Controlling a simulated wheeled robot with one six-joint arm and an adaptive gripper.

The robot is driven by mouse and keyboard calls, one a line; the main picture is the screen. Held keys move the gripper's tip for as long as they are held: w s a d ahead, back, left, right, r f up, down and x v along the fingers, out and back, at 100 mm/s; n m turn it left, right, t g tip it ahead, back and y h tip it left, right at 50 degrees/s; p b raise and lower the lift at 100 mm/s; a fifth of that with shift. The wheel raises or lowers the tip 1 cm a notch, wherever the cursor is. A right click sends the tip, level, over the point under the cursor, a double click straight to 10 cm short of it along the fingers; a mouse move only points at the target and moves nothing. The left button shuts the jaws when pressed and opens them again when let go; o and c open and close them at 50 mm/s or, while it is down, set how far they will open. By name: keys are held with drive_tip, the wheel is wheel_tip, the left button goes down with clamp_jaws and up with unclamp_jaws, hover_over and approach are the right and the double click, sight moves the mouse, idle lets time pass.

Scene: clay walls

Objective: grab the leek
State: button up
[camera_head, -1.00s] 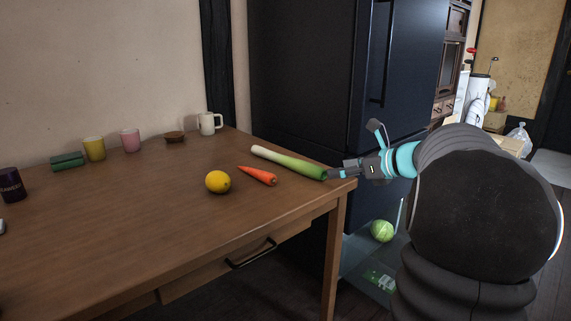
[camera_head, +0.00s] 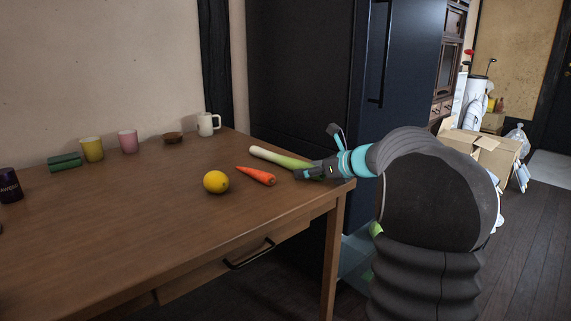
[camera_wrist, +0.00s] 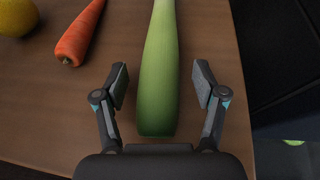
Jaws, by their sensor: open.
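The leek (camera_head: 272,156) lies on the wooden table near its right end, white end away and green end toward my gripper. My gripper (camera_head: 304,173) is low over the table's right edge at the leek's green end, which it partly hides in the head view. In the wrist view the leek (camera_wrist: 159,75) runs between the two spread fingers of my gripper (camera_wrist: 160,85). There is a gap on each side, and neither finger touches it.
Cups, a white mug (camera_head: 207,124), a small bowl (camera_head: 172,137) and a green block (camera_head: 65,162) stand along the wall. A dark fridge (camera_head: 300,80) stands behind the table's right end.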

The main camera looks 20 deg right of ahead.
drive_tip(key=shift+c, duration=0.3)
clamp_jaws()
drive_tip(key=shift+r, duration=0.1)
